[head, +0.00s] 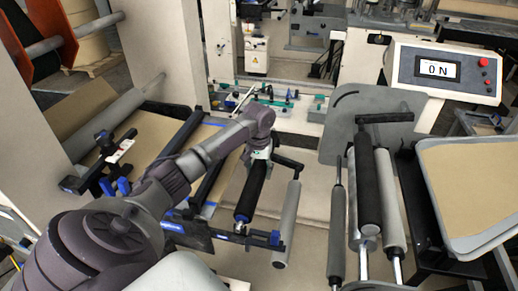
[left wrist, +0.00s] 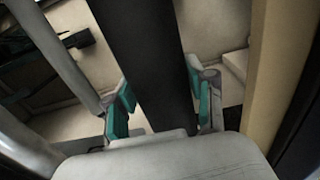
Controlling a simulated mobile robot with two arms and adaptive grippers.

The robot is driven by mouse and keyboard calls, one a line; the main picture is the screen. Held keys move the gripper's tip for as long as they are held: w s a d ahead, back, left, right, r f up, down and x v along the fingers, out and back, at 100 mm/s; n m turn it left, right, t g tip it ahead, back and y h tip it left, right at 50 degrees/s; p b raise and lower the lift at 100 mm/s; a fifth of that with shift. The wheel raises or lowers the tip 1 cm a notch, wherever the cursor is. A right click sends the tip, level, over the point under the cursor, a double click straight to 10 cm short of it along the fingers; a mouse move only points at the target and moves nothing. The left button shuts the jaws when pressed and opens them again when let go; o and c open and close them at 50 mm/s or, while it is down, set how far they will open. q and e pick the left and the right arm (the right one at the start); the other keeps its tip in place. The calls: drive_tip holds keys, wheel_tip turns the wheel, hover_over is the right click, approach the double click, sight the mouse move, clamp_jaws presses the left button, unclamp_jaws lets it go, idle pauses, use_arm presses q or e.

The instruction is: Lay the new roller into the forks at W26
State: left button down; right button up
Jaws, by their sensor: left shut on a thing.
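My left gripper (head: 262,152) is shut on a black roller (head: 250,188), near its upper end in the head view. In the left wrist view, the teal-padded fingers (left wrist: 160,98) lie on either side of the black roller (left wrist: 150,50). The roller is tilted, and its lower end is close to a dark bracket with blue parts (head: 238,229). I cannot tell whether it rests there. No W26 label is readable, and the gripper hides the roller's upper end. My right gripper is not in view.
A grey roller (head: 287,225) hangs just right of the held roller. Further right stand another black roller (head: 367,190), a grey one (head: 390,205) and a slim dark one (head: 337,222). A display (head: 438,69) reads 0 N. A brown-topped tray (head: 465,185) is at right.

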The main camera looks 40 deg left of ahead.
use_arm(q)
drive_tip(key=shift+f+p, duration=0.4)
idle(1.0)
drive_tip(key=shift+c, duration=1.5)
unclamp_jaws()
drive_tip(key=shift+s+f, duration=0.1)
wheel_tip(320, 180, up, 12)
drive_tip(key=shift+r, duration=0.15)
